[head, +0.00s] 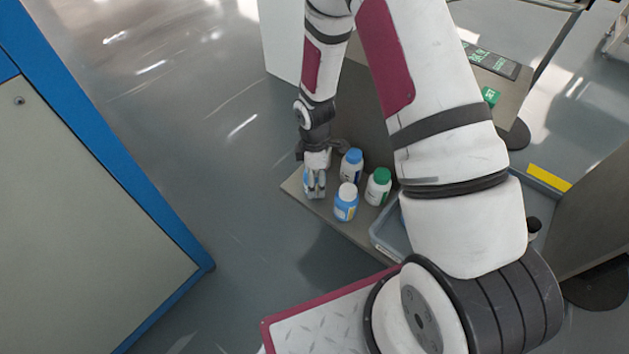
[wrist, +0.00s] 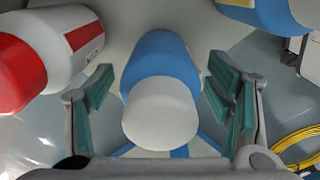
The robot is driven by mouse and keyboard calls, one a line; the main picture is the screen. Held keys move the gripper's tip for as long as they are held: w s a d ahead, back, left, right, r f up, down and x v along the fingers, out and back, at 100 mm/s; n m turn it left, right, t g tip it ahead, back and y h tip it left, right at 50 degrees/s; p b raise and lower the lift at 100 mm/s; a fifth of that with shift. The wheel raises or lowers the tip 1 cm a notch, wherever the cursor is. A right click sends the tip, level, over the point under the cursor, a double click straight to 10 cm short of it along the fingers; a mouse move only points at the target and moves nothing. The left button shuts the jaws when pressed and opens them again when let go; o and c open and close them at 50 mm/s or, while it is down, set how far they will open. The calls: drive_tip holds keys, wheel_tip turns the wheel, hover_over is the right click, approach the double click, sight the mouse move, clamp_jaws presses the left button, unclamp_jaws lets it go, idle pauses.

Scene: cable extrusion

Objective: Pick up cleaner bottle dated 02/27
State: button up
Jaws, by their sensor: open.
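In the wrist view a blue bottle with a white cap (wrist: 160,105) stands between the two fingers of my gripper (wrist: 160,92). The fingers are spread, with a gap on each side of the bottle. In the head view my gripper (head: 314,181) is low at the left end of a small shelf and mostly hides what is between its fingers. Beside it are a blue bottle with a white cap (head: 345,204), a white bottle with a blue cap (head: 352,166) and a white bottle with a green cap (head: 378,188). No date is legible.
The wrist view also shows a white bottle with a red cap (wrist: 55,50) close on the left and part of a blue bottle (wrist: 262,14) at upper right. A grey-blue tray (head: 384,243) is right of the bottles. Open floor lies left of the shelf (head: 327,212).

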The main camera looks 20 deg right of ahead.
drive_tip(key=shift+c, duration=0.5)
drive_tip(key=c, duration=1.3)
drive_tip(key=shift+r, duration=0.1)
